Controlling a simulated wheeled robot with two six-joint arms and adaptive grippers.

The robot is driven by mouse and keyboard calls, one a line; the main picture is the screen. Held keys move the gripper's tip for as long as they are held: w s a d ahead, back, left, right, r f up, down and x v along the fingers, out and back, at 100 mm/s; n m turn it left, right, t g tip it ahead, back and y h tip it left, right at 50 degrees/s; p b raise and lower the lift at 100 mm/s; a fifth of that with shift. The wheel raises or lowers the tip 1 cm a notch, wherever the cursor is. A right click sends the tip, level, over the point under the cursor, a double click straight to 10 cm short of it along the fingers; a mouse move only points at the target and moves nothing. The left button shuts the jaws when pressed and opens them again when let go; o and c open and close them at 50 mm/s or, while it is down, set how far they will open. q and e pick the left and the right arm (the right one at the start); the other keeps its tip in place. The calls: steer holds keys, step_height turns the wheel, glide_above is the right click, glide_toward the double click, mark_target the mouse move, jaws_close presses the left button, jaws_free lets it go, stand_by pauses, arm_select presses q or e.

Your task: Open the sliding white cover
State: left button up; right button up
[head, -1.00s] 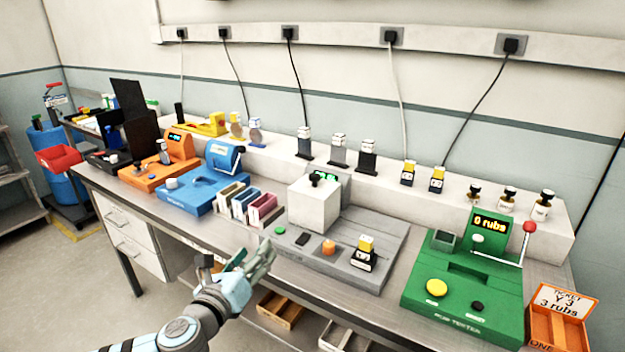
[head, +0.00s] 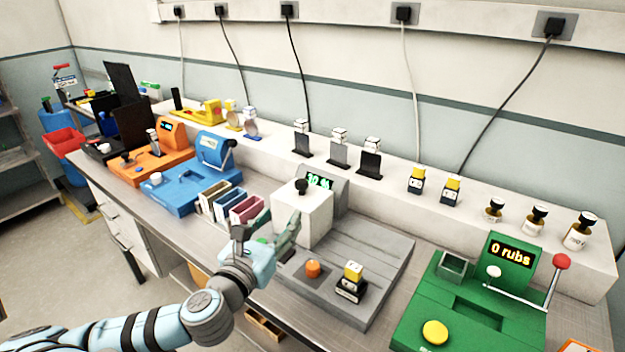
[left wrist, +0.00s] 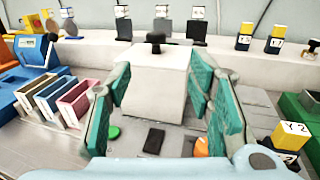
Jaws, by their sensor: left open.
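The white cover (head: 302,217) is a box with a black knob (head: 301,187) on top, standing on the grey machine (head: 365,265). A display with green digits (head: 320,181) shows behind it. In the left wrist view the cover (left wrist: 155,82) and its black knob (left wrist: 155,42) lie ahead, between my fingers in the picture. My left gripper (head: 270,228) is open and empty, in front of the cover's near left side. In the left wrist view its green-padded fingers (left wrist: 160,100) stand apart. I cannot tell whether they touch the cover. My right gripper is not in view.
An orange button (head: 313,268) and a yellow-topped module (head: 351,280) sit on the grey machine's front. Coloured holders (head: 245,209) stand close on the left. A green tester (head: 470,305) is at right. Several modules stand on the back ledge.

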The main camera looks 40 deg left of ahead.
arm_select(q)
glide_toward(299, 186)
steer(key=b+x, duration=0.1)
steer(key=x, duration=0.2)
steer(key=shift+a, duration=0.25)
steer(key=x, duration=0.6)
steer(key=shift+d+f, duration=0.15)
steer(key=shift+d, duration=0.05)
steer(key=shift+w+a, duration=0.1)
steer(key=shift+w, duration=0.5)
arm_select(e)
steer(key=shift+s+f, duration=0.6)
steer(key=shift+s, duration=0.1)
arm_select(q)
jaws_close()
